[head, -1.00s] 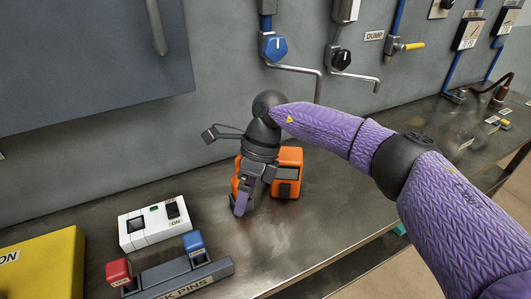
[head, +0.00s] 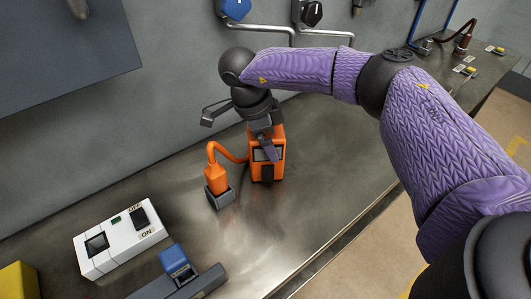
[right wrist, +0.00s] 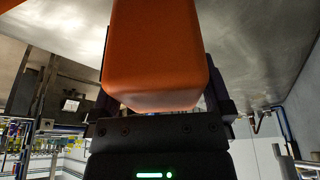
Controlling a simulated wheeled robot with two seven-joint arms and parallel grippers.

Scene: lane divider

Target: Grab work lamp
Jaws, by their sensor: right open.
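An orange boxy unit (head: 278,168) with a dark panel stands on the metal bench in the head view; I take it for the work lamp. A curved orange cord (head: 229,154) links it to a smaller orange piece (head: 216,180) in a grey holder (head: 221,199). My right gripper (head: 268,145) points down at the unit's top and partly hides it. In the right wrist view, an orange body (right wrist: 155,55) fills the space between the open fingers; contact cannot be told. My left gripper is not in view.
A white switch box (head: 122,238) and a dark rack with a blue block (head: 174,259) are at the front left. A yellow box (head: 18,281) is at the left edge. The wall with taps (head: 312,13) rises behind. Bare bench lies right of the unit.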

